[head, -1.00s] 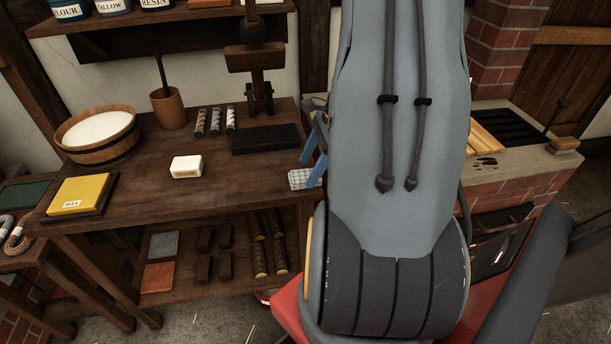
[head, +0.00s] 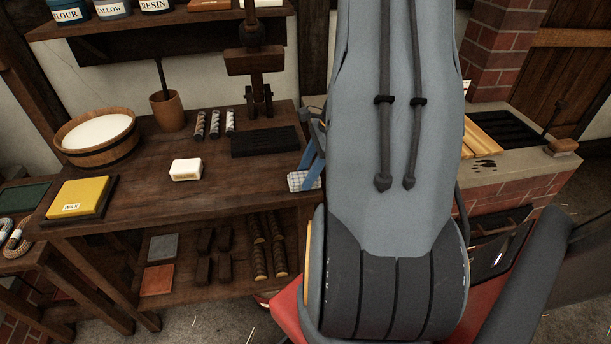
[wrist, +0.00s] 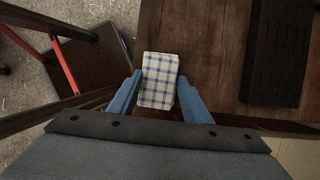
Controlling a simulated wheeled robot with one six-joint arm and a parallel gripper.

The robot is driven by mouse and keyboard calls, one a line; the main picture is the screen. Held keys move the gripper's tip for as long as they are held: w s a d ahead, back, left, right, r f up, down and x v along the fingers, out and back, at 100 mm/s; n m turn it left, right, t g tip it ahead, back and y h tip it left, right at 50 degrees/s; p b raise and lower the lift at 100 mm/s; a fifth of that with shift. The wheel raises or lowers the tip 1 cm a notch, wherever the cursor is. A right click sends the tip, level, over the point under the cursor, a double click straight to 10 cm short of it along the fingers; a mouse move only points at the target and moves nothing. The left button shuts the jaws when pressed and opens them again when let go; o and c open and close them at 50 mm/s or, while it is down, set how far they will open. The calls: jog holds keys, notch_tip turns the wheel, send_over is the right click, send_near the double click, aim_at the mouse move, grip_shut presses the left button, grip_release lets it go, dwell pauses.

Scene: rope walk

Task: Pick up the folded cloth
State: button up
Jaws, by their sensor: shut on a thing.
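The folded cloth (wrist: 158,82) is white with a blue and tan check. In the wrist view it sits between the blue fingers of my gripper (wrist: 158,95), which are shut on its sides. In the head view a corner of the cloth (head: 299,181) shows at the right end of the wooden bench (head: 140,192), beside my blue fingers (head: 308,163). My arm hides the rest of the cloth and most of the gripper. I cannot tell whether the cloth touches the bench top.
A dark slotted block (head: 265,141) lies on the bench behind the cloth. A white block (head: 186,169), a yellow wax block (head: 78,197) and a wooden tub (head: 97,138) stand further left. The bench top between the white block and the cloth is clear.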

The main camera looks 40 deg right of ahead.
notch_tip(320, 180, up, 10)
jog(key=b, duration=0.1)
dwell(0.4)
jog(key=shift+f, duration=0.1)
jog(key=o, duration=0.3)
jog(key=shift+c, duration=0.9)
dwell(1.2)
